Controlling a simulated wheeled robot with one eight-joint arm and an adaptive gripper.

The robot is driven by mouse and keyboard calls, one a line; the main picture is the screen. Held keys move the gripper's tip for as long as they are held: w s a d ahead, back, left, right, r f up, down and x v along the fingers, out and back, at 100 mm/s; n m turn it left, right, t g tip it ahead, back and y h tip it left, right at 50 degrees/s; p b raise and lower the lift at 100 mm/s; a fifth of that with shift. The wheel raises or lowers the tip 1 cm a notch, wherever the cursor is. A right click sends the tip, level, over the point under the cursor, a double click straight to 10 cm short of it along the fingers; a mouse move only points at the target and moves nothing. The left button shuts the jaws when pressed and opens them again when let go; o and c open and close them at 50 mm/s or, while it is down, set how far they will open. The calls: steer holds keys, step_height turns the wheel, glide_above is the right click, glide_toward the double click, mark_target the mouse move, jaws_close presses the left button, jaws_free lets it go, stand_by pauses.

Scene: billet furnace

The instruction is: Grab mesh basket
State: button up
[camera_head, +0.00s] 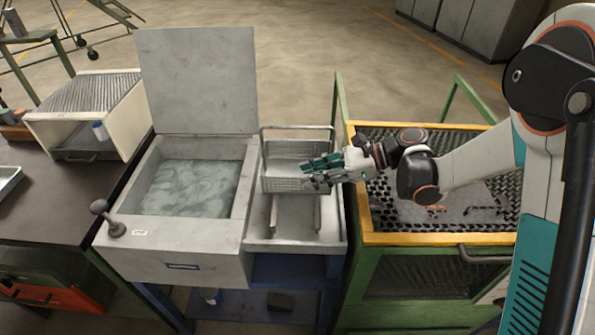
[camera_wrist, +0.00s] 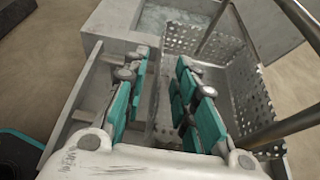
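The mesh basket (camera_head: 282,184) is a pale metal box with perforated walls and a raised bar handle (camera_head: 297,128). It sits on the metal shelf right of the liquid-filled tank. In the wrist view the mesh basket (camera_wrist: 240,95) fills the right side, with its handle bars at the far right. My gripper (camera_head: 306,172), with teal-padded fingers, is at the basket's right side in the head view and hides part of it. In the wrist view my gripper (camera_wrist: 164,68) is open, its fingers apart. I cannot tell whether the fingers touch the basket.
The tank (camera_head: 190,240) holds cloudy liquid and its lid (camera_head: 198,80) stands raised. A green-framed cart with a yellow rim (camera_head: 440,239) lies under my arm. A dark bench (camera_head: 50,220) stands left. The shelf's front part is free of baskets.

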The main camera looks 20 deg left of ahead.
steer(key=x, duration=0.3)
steer(key=shift+f+b, duration=0.1)
steer(key=shift+b, duration=0.3)
steer(key=shift+d, duration=0.1)
jaws_close()
